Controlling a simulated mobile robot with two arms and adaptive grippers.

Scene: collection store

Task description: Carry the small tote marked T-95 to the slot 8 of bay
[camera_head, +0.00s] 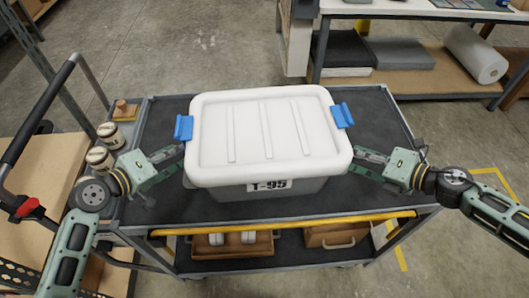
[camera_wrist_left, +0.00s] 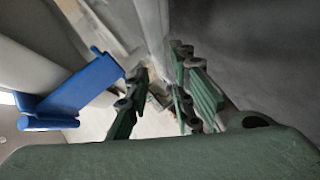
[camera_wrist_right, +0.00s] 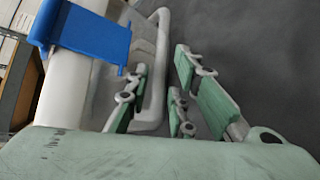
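The small tote (camera_head: 285,187) marked T-95 stands on the cart's dark top, with a grey body, white lid (camera_head: 265,130) and blue side latches. My left gripper (camera_head: 176,156) is at its left side, the fingertips partly hidden by the lid. In the left wrist view its fingers (camera_wrist_left: 160,82) are apart, with a pale bar of the tote between them. My right gripper (camera_head: 362,160) is at the right side. In the right wrist view its fingers (camera_wrist_right: 163,78) are apart, with the tote's looped handle (camera_wrist_right: 152,122) between them. Neither looks closed on a handle.
The cart (camera_head: 374,120) has a yellow front edge and wooden boxes (camera_head: 232,245) on its lower shelf. Small jars (camera_head: 108,135) stand at the left. A shelf table (camera_head: 400,85) with grey foam blocks and a white roll (camera_head: 474,54) stands behind. Concrete floor is clear at the back left.

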